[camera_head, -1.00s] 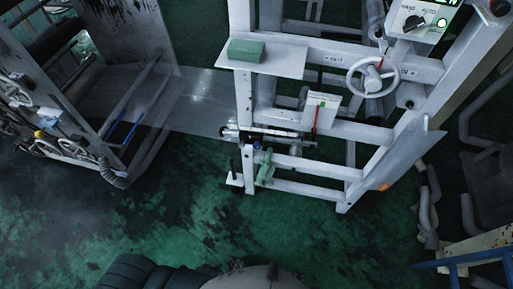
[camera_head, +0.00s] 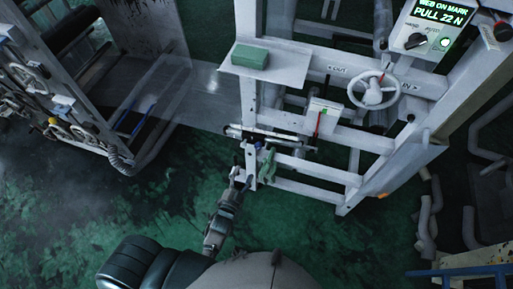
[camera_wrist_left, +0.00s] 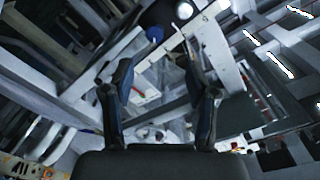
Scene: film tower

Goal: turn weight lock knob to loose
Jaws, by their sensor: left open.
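A small blue knob (camera_head: 258,145) sits on the horizontal rod assembly low on the white frame. It looks like the weight lock knob, but it is too small to read its setting. In the left wrist view a round blue knob (camera_wrist_left: 154,34) shows just beyond and between the fingertips, apart from them. My left gripper (camera_head: 238,174) is just below and left of the knob in the head view, beside the frame's lower post. In the left wrist view its two dark fingers (camera_wrist_left: 157,68) are spread, with nothing between them. My right gripper is not in view.
A green lever-like part (camera_head: 267,161) hangs close to the knob. Above are a shelf with a green block (camera_head: 250,57), a handwheel (camera_head: 373,90) and a control box (camera_head: 428,36) reading "PULL 22 N". Another machine (camera_head: 65,100) stands left. The green floor in front is open.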

